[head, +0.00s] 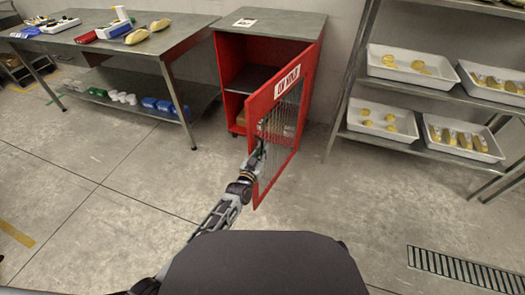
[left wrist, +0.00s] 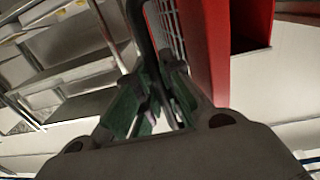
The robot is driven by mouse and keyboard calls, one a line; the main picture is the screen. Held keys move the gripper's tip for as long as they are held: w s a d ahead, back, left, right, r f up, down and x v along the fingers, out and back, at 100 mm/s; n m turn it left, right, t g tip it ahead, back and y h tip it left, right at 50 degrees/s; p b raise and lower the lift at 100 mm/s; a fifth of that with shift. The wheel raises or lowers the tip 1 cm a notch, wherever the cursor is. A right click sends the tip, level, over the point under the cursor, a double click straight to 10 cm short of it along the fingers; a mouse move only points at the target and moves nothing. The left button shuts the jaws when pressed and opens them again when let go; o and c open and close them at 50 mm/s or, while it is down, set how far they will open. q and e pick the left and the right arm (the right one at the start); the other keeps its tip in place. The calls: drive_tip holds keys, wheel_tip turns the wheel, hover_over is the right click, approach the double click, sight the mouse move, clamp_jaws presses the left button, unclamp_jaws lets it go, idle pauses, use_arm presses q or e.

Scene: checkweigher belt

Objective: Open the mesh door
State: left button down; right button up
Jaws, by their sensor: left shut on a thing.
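The mesh door (head: 279,173) has a red frame, a wire mesh panel and a white label near its top. It stands swung out from the front of the red cabinet (head: 230,58), and the cabinet's inside shows through the gap. My left gripper (head: 258,158) is at the door's free-edge side. In the left wrist view its green-padded fingers (left wrist: 152,100) are shut on a dark bar, the door handle (left wrist: 139,28), beside the red frame (left wrist: 206,50) and mesh. The exact finger contact is partly hidden. My right gripper is not in view.
A steel table (head: 100,38) with yellow items and boxes stands left of the cabinet. A shelf rack (head: 425,88) with white trays stands to the right. Inside the cabinet is a grey shelf (head: 252,78). The floor in front of the door is clear, with a drain grate (head: 466,270) at right.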

use_arm(q)
drive_tip(key=shift+a+f, duration=0.1)
drive_tip(key=shift+a, duration=0.05)
drive_tip(key=c, duration=1.8)
unclamp_jaws()
drive_tip(key=shift+s, duration=0.1)
drive_tip(key=shift+s+a, duration=0.1)
drive_tip(key=shift+v, duration=6)
